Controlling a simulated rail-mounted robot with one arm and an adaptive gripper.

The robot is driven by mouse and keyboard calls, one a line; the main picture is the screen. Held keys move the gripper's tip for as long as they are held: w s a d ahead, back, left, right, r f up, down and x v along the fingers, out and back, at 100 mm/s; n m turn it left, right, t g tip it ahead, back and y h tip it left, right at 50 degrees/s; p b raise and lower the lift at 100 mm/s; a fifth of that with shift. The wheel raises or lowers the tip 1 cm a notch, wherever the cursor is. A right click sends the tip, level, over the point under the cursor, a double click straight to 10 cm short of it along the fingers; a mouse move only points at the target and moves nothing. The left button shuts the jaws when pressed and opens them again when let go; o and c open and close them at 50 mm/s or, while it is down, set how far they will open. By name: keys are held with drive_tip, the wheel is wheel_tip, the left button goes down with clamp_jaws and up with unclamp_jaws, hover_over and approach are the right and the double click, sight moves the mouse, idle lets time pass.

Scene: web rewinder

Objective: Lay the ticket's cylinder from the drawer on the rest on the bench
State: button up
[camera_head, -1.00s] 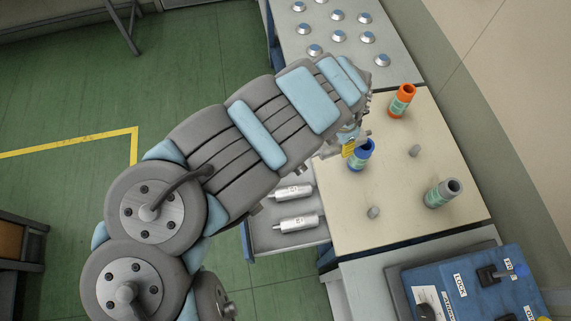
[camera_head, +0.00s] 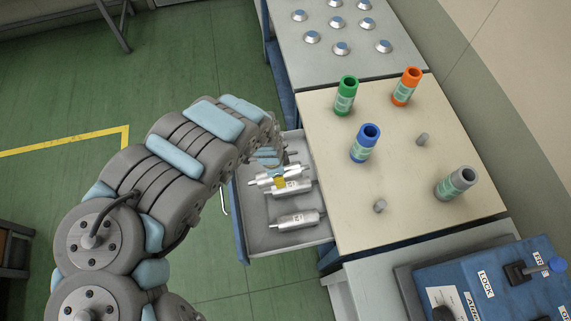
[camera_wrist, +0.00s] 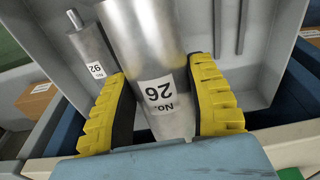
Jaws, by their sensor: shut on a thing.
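My gripper (camera_head: 279,180) is down in the open drawer (camera_head: 252,237). The held cylinder shows only partly in the head view. A thinner-looking cylinder (camera_wrist: 88,50) with its own label lies left of it in the wrist view. In the head view another silver cylinder (camera_head: 297,219) lies at the drawer's near end. Two small grey stubs (camera_head: 422,139) (camera_head: 380,205) stand on the bench (camera_head: 340,225); I cannot tell if they form the rest.
Green (camera_head: 345,96), orange (camera_head: 407,87), blue (camera_head: 365,144) and grey (camera_head: 456,184) bottles stand on the bench around the stubs. A blue control box (camera_head: 470,280) stands at the lower right. Silver knobs (camera_head: 341,48) sit on the far table.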

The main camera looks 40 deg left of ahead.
drive_tip(key=shift+s+a+f, duration=0.1)
drive_tip(key=shift+s+f, duration=0.1)
drive_tip(key=shift+f, duration=0.65)
drive_tip(key=shift+b, duration=0.3)
drive_tip(key=shift+w+a+f+b, duration=0.1)
drive_tip(key=shift+w+f+b, duration=0.05)
drive_tip(key=shift+b, duration=0.15)
drive_tip(key=w+b, duration=0.1)
drive_tip(key=a+f+b, duration=0.1)
drive_tip(key=b, duration=0.1)
drive_tip(key=shift+w+f, duration=0.15)
drive_tip(key=shift+w, duration=0.2)
drive_tip(key=shift+w+a+f+b, duration=0.95)
drive_tip(key=shift+w+f+b, duration=0.2)
drive_tip(key=shift+w, duration=0.25)
drive_tip(key=shift+w+a+f+b, duration=0.9)
drive_tip(key=shift+w+f+b, duration=0.25)
drive_tip(key=shift+w, duration=0.3)
drive_tip(key=shift+w+a+f+b, duration=0.95)
drive_tip(key=shift+w+f+b, duration=0.2)
drive_tip(key=shift+w, duration=0.25)
drive_tip(key=shift+w+a+f+b, duration=0.2)
drive_tip(key=shift+w+a+b, duration=0.05)
drive_tip(key=shift+w+b, duration=0.1)
